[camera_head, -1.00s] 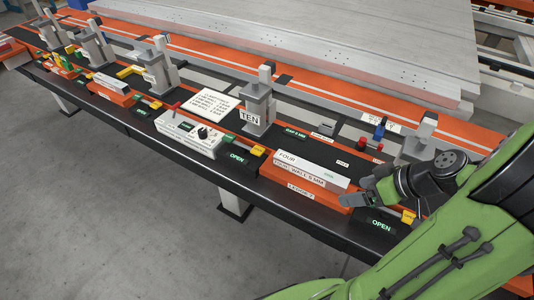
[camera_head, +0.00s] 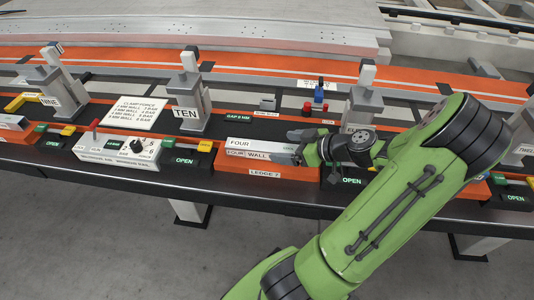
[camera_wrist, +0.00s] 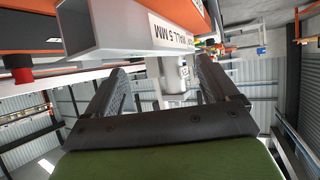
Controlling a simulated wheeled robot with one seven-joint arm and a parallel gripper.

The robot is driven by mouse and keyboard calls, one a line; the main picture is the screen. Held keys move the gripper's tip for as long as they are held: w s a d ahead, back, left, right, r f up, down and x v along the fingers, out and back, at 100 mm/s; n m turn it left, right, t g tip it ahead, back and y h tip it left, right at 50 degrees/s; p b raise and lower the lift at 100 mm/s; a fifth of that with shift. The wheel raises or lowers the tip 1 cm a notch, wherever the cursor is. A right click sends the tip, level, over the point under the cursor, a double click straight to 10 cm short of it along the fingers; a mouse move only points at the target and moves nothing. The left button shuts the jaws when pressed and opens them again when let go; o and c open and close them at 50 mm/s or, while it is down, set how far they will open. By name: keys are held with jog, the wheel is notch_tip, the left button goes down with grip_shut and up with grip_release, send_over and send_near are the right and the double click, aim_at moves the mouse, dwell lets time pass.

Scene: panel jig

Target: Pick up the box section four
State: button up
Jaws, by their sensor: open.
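The box section four (camera_head: 262,145) is a pale grey bar marked FOUR, resting on the orange ledge (camera_head: 235,166) in the head view. My gripper (camera_head: 296,147) is at its right end and covers part of that end. In the wrist view the box section (camera_wrist: 120,30) crosses the top, with its hollow square end to the left and a WALL 5 MM label. My gripper (camera_wrist: 163,75) is open there, its two fingers apart and pointing toward the bar. Nothing is held between them. I cannot tell whether a finger touches the bar.
A grey clamp post marked TEN (camera_head: 188,100) stands behind and left of the ledge. Another post (camera_head: 362,108) stands behind my arm. A white control box (camera_head: 117,147) with a knob sits left. Green OPEN signs (camera_head: 186,161) flank the ledge. The floor in front is clear.

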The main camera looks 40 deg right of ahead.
aim_at(270, 147)
jog(key=b+x, duration=0.1)
jog(key=x, duration=0.4)
jog(key=shift+s+r, duration=0.1)
jog(key=shift+c, duration=0.3)
jog(key=c, duration=1.5)
